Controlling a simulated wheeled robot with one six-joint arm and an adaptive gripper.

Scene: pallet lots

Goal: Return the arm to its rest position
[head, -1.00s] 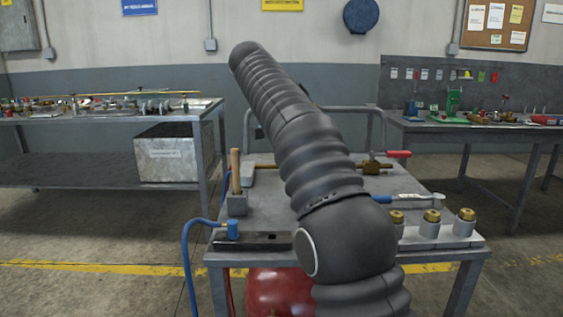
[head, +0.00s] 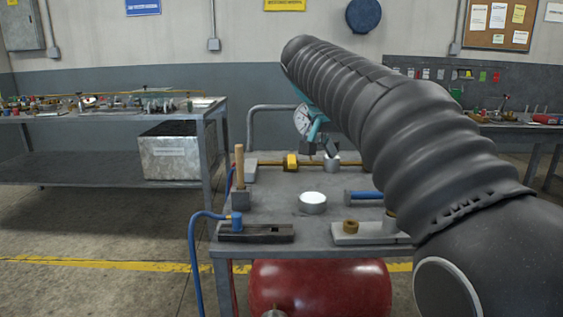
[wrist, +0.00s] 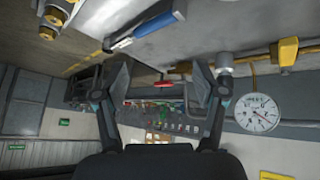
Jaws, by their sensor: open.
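My arm crosses the right half of the head view, its dark ribbed sleeve running from lower right up to the middle. My gripper (head: 322,148) shows only in part beyond the sleeve, with teal and dark parts above the back of the cart; the arm hides the rest. In the wrist view my gripper (wrist: 162,68) has its two dark fingers wide apart. Nothing is between them.
Below stands a grey cart (head: 265,217) with a white round dish (head: 312,202), a mallet (head: 239,170), a dark block (head: 256,234) and a blue-handled tool (head: 364,195). A dial gauge (wrist: 258,113) appears close beside my gripper. A bench (head: 75,167) stands left.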

